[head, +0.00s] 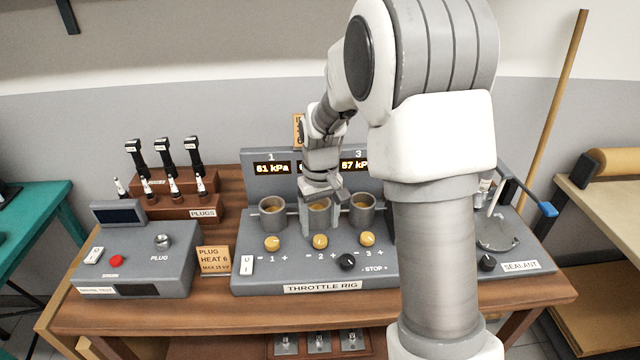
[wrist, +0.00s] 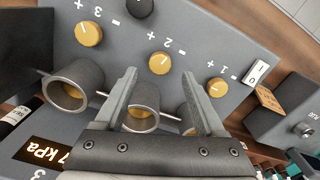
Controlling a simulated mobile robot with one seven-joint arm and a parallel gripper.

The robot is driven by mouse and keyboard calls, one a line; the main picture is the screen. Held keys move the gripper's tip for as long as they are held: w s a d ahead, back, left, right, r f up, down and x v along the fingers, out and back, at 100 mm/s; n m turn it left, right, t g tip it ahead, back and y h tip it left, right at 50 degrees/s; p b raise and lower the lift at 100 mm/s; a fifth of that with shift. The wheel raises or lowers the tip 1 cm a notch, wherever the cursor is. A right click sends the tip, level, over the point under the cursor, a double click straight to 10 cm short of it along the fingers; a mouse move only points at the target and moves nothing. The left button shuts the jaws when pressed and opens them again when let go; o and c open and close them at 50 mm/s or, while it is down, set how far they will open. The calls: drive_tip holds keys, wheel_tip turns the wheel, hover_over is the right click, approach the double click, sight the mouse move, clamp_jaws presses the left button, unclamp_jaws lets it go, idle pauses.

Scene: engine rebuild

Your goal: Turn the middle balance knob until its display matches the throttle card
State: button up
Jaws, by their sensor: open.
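The middle balance knob (head: 320,241) is a yellow dial marked 2 on the grey throttle rig (head: 345,289). In the wrist view the knob (wrist: 160,63) shows a white pointer line, between its minus and plus marks. My gripper (head: 320,222) is open above the middle cup, with its fingers apart; in the wrist view the fingertips (wrist: 159,76) point toward the knob, and I cannot tell whether they touch it. The middle display is almost wholly hidden behind my arm. An orange card (head: 298,130) behind the rig is mostly covered by my arm, and its text is unreadable.
Display 1 (head: 272,168) reads 61 kPa and display 3 (head: 354,165) reads 67 kPa. Knob 1 (head: 272,243) and knob 3 (head: 367,239) flank the middle one. A black stop knob (head: 347,262) sits close in front. A plug tester (head: 135,262) stands left.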

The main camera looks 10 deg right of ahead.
sight(320, 239)
wheel_tip(320, 239, up, 13)
drive_tip(key=shift+r, duration=0.2)
idle(0.3)
drive_tip(key=s+r+m+t, duration=0.1)
drive_tip(key=s+r+t, duration=0.1)
drive_tip(key=s, duration=0.9)
drive_tip(key=s+r+t, duration=0.3)
drive_tip(key=s, duration=0.9)
drive_tip(key=shift+m+t, duration=0.3)
drive_tip(key=shift+m, duration=0.1)
drive_tip(key=shift+s+d, duration=0.1)
drive_tip(key=shift+d, duration=0.1)
idle(1.0)
